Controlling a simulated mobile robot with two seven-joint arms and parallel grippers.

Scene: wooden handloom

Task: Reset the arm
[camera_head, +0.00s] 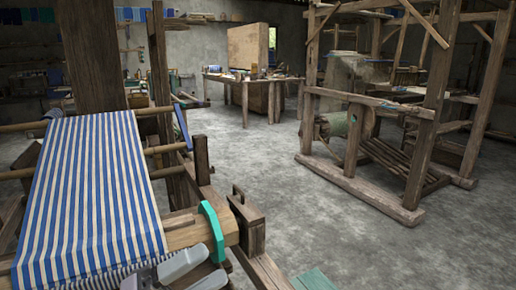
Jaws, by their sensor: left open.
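My left gripper (205,267) is low in the head view, at the front edge of the handloom, beside the striped cloth. Its two grey fingers are apart, point right and upward, and hold nothing that I can see. Blue-and-white striped cloth (95,185) runs down over the loom's wooden beam (187,232). The fingers are close below the beam end and its teal disc (213,230); I cannot tell whether they touch. The rest of the left arm is mostly hidden or cut off by the lower edge. My right gripper is not in view.
A wooden block (248,222) with a handle stands on the loom frame right of the disc. A teal piece (314,280) lies at the bottom edge. Another wooden loom (360,190) stands at right, a worktable (250,80) at the back. The grey floor (290,200) between is clear.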

